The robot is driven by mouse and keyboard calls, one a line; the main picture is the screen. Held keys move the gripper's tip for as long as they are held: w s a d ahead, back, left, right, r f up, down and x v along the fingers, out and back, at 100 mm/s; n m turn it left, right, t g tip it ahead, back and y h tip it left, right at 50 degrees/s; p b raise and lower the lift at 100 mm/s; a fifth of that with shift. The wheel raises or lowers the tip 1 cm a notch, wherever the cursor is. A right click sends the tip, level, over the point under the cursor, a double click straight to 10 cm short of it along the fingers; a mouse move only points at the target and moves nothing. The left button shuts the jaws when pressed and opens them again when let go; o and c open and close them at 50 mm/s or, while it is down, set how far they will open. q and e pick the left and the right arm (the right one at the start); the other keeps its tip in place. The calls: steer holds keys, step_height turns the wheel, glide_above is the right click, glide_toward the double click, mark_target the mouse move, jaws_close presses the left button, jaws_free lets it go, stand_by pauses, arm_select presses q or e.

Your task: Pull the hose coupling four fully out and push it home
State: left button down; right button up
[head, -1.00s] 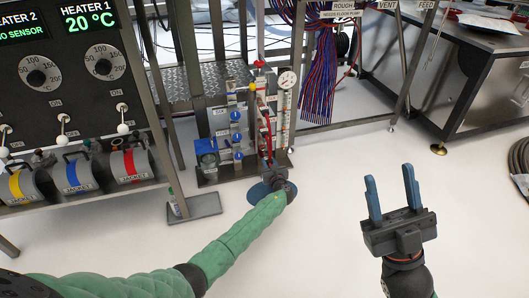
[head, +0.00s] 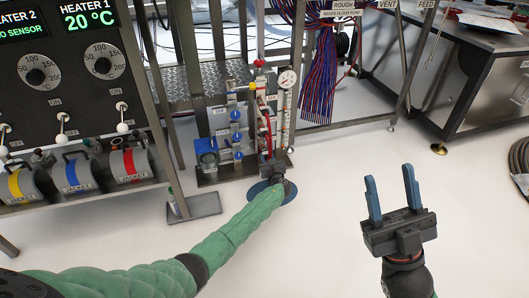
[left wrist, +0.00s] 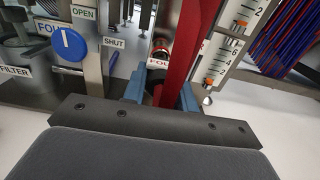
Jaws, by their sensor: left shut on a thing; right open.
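My left gripper (left wrist: 163,95) is shut on the hose coupling four (left wrist: 160,62). The blue fingers stand on both sides of the coupling. In the head view my left gripper (head: 270,160) is at the foot of the small valve panel, and my wrist hides the coupling. I cannot tell how far the coupling sits in its socket. My right gripper (head: 390,176) is open and empty, above the floor at the right.
A blue valve knob (left wrist: 68,44) with OPEN and SHUT labels is left of my left gripper. Flow tubes (left wrist: 232,45) stand close on its right. A heater cabinet (head: 72,85) stands left, a steel bench (head: 485,90) right.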

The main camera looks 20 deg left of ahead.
mark_target(268, 158)
arm_select(q)
steer(key=shift+w+a, duration=0.2)
steer(key=shift+w, duration=0.15)
stand_by(0.9)
steer(key=shift+x, duration=1)
stand_by(1.5)
steer(key=c, duration=1)
jaws_free()
steer(key=shift+s, duration=0.1)
steer(key=shift+p+v, duration=0.95)
steer(key=shift+v, duration=0.2)
steer(key=shift+p+v, duration=1.4)
steer(key=shift+v, duration=0.85)
